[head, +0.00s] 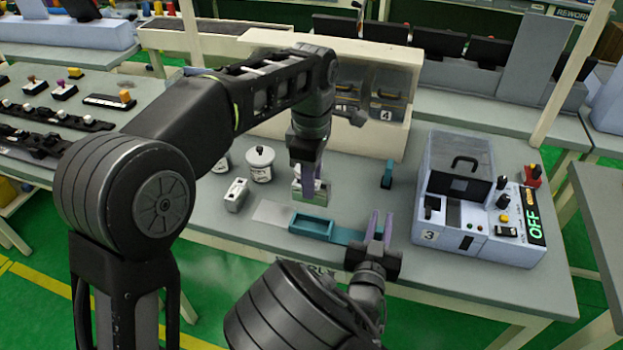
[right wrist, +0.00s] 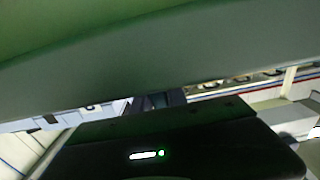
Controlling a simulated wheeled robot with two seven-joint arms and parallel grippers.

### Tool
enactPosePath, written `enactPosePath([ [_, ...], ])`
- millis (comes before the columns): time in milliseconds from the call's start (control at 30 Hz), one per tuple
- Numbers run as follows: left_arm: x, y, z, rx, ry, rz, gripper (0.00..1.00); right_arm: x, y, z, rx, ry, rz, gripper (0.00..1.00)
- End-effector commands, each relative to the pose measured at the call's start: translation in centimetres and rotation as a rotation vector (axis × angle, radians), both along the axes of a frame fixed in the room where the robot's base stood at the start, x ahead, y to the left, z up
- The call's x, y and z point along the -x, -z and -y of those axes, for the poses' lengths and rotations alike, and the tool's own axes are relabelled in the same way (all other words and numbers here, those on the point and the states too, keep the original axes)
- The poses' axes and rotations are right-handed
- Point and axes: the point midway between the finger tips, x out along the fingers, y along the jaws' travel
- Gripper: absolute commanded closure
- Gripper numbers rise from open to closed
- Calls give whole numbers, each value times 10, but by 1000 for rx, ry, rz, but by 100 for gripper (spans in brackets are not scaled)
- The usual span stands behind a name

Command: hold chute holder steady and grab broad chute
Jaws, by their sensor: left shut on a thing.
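My left gripper (head: 309,183) points down at the middle of the bench and is shut on a small pale grey-green block (head: 299,196), which may be the chute holder. My right gripper (head: 380,226) is low near the bench's front edge, its two purple fingers apart with nothing seen between them. A teal open tray-like piece (head: 312,226) with a flat blue strip lies just left of the right gripper; it may be a chute. A small teal upright piece (head: 387,174) stands farther back. I cannot tell which piece is the broad chute.
A blue-grey machine (head: 457,200) marked 3 with an OFF panel stands at the right. A white lidded pot (head: 260,165) and a small pale box (head: 236,195) stand left of my left gripper. A cream shelf (head: 392,140) with dark bins stands behind.

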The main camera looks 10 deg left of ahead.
Motion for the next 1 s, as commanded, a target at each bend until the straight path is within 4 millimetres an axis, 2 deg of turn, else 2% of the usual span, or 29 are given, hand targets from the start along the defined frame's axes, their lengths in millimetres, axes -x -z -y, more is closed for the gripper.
enactPosePath([
  [33, 0, 0, 0, 0, 0, 1, 100, 0, 0, 0, 0, 0, 0, 77],
  [233, 0, 0, 0, 0, 0, 1, 100, 0, 0, 0, 0, 0, 0, 60],
  [567, 0, 0, 0, 0, 0, 1, 100, 2, 0, -1, 0, 0, -1, 60],
  [733, 0, 0, 0, 0, 0, 1, 100, 18, 0, -5, -1, -2, -1, 60],
  [1000, 0, 0, 0, 0, 0, 1, 100, 61, 0, -13, -2, -2, -1, 60],
])
